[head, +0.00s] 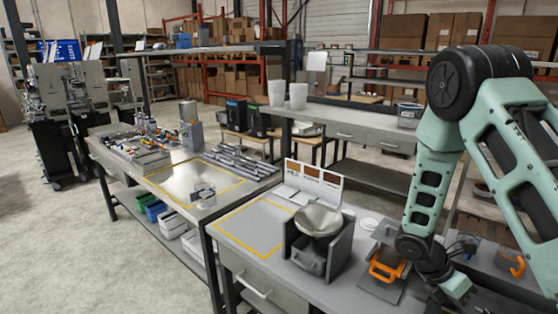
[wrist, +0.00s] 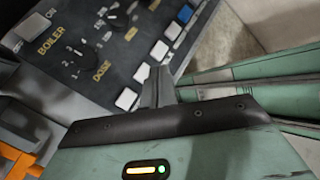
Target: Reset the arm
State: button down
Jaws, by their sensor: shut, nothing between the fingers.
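My arm comes down at the right of the head view, over the right end of the front bench (head: 262,222). In the wrist view my gripper (wrist: 158,82) is shut and empty, its grey fingers together. It is in front of a dark control panel (wrist: 105,45) marked BOILER and DOSE, with knobs, pale buttons and one blue button. I cannot tell whether the fingertips touch the panel. In the head view the fingertips are not clearly visible among the dark parts at the lower right.
Near my arm stand a grey dispenser with a round metal bowl (head: 318,221) and a unit with an orange handle (head: 385,268). Another orange handle (head: 516,266) is at the right. Two white cups (head: 297,96) stand on a shelf behind.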

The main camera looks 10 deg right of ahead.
jog(key=w+a+r+m+t+y+b, duration=0.1)
jog(key=a+r+m+t+y+b, duration=0.2)
jog(key=a, duration=1.1)
jog(key=s+a+r+m+t+y+b, duration=0.1)
jog(key=s+a+r+m+y+b, duration=0.1)
jog(key=s+a, duration=0.4)
jog(key=s+a+r+m+t+y+b, duration=0.1)
jog(key=s+a+m, duration=0.5)
jog(key=a, duration=0.8)
notch_tip(320, 180, up, 3)
jog(key=s+y+b, duration=0.1)
jog(key=b, duration=0.2)
jog(key=shift+s+a+y+b, duration=0.25)
jog(key=shift+a+y+b, duration=0.05)
jog(key=shift+b, duration=0.1)
jog(key=shift+f, duration=0.1)
